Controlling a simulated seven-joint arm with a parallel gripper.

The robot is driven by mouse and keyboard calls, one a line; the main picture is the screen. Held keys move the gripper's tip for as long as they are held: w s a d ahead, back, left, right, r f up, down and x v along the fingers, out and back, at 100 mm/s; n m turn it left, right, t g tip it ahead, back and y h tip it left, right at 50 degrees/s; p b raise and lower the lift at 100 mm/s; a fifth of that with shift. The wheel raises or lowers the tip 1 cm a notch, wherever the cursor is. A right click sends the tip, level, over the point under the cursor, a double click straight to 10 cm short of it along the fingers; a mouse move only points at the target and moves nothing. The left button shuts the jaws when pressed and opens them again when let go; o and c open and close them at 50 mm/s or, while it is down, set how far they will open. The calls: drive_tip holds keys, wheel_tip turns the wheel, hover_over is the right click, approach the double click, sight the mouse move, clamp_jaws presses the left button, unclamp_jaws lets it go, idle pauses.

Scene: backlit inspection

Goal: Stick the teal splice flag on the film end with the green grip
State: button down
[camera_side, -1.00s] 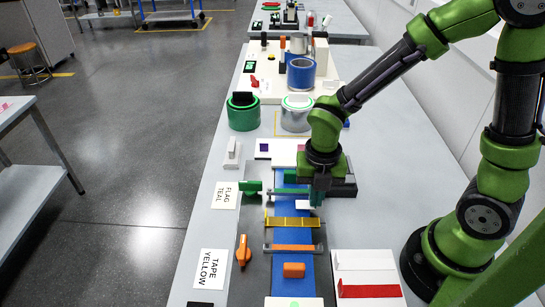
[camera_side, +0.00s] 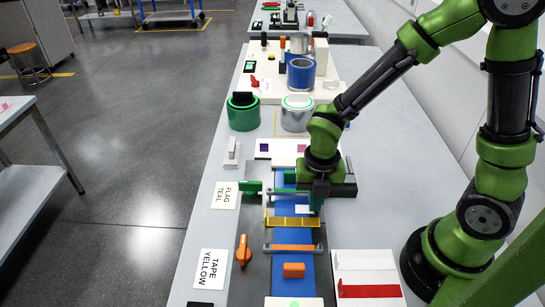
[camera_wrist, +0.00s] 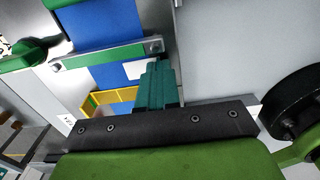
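My gripper (camera_side: 315,203) points down over the right side of the blue film strip (camera_side: 284,236). In the wrist view its teal-coloured fingers (camera_wrist: 157,85) look close together, with no clear gap. A small pale patch (camera_wrist: 138,69) shows beside the fingertips over the blue film; I cannot tell whether it is held or lies on the film. No separate teal flag can be made out. The green grip (camera_side: 250,187) is at the left end of a clamp bar across the film; in the wrist view the grip (camera_wrist: 24,55) is at upper left. My arm hides part of the bar.
A yellow frame (camera_side: 293,222) and an orange-grey bar (camera_side: 293,248) cross the film nearer the front, with an orange lever (camera_side: 243,250) at left. A white tray (camera_side: 367,270) with a red strip (camera_side: 368,291) lies at right. Green (camera_side: 243,114) and silver cans stand behind.

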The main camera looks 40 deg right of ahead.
drive_tip(key=c, duration=1.3)
unclamp_jaws()
wheel_tip(320, 180, up, 17)
drive_tip(key=shift+f, duration=0.1)
drive_tip(key=s+d+r+m+t, duration=0.1)
drive_tip(key=m+t, duration=0.1)
drive_tip(key=m, duration=0.8)
drive_tip(key=s+d+r+m+t+y, duration=0.1)
drive_tip(key=s+d+m+t, duration=0.1)
drive_tip(key=m, duration=0.8)
drive_tip(key=s+d+r+m+t+y, duration=0.1)
drive_tip(key=d+r+m+t, duration=0.1)
drive_tip(key=m, duration=0.9)
drive_tip(key=shift+s+d+t, duration=0.2)
drive_tip(key=shift+t, duration=0.4)
